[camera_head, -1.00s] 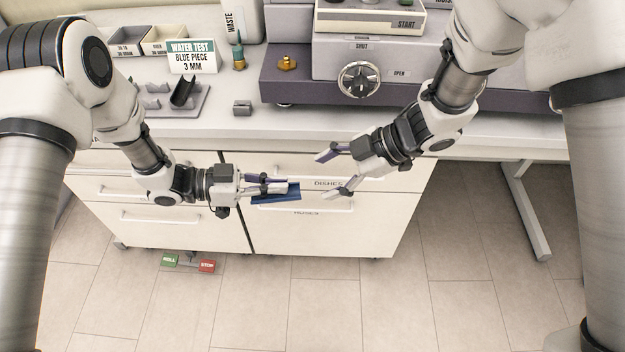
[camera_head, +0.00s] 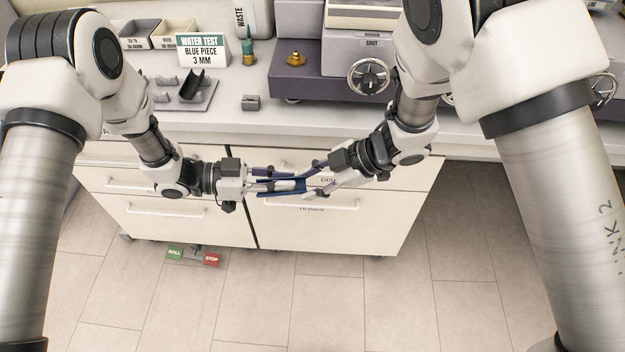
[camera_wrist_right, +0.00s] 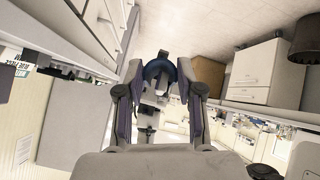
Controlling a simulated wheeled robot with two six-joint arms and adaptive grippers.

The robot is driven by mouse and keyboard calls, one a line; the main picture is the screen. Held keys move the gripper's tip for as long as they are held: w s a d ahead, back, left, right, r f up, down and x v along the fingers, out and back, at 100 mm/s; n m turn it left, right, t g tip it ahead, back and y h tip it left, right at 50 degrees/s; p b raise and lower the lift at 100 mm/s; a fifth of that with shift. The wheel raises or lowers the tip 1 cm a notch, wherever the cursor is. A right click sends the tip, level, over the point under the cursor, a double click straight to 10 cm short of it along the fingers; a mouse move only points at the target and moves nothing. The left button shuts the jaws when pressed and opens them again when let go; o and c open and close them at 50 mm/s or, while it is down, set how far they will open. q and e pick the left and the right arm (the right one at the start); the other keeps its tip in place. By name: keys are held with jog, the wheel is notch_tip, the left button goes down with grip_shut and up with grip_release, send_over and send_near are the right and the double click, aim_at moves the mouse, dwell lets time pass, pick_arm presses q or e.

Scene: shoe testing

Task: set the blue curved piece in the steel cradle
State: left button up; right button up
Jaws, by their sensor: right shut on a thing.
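The blue curved piece (camera_head: 292,186) is held in the air in front of the white drawers, between my two grippers. It shows as a blue arch (camera_wrist_right: 160,71) between the right fingertips in the right wrist view. My left gripper (camera_head: 282,181) appears shut on its left part. My right gripper (camera_head: 312,180) is shut on its right end, and the fingers partly hide it. A small grey block (camera_head: 250,102) stands alone on the bench. A grey plate (camera_head: 205,97) with holders carries a dark curved piece (camera_head: 191,85). I cannot tell which of these is the steel cradle.
A "WATER TEST BLUE PIECE 3 MM" sign (camera_head: 203,50) stands behind the plate, with trays (camera_head: 138,34) to its left. A purple-based machine with a handwheel (camera_head: 369,76) and a brass fitting (camera_head: 296,59) are on the right. Green and red pedals (camera_head: 193,256) lie on the floor.

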pick_arm(q)
jog(key=shift+o, duration=0.6)
jog(key=shift+a, duration=0.1)
jog(key=a+r, duration=0.2)
jog(key=a, duration=0.9)
jog(key=s+f+n+t+y, duration=0.2)
jog(key=s+f+n+y, duration=0.15)
jog(key=f+n, duration=0.35)
jog(key=s+f+n+t+y, duration=0.2)
jog(key=f+n+y, duration=0.3)
jog(key=f, duration=0.5)
jog(key=s+a+f+n+g+y, duration=0.2)
jog(key=s+a+f+y, duration=0.1)
jog(key=s, duration=0.6)
jog(key=s+a+f+n+g+y, duration=0.3)
jog(key=s+a+y, duration=0.1)
jog(key=s, duration=0.6)
jog(key=shift+a+f+n+y, duration=0.2)
jog(key=shift+a+n+y, duration=0.15)
jog(key=shift+a, duration=0.45)
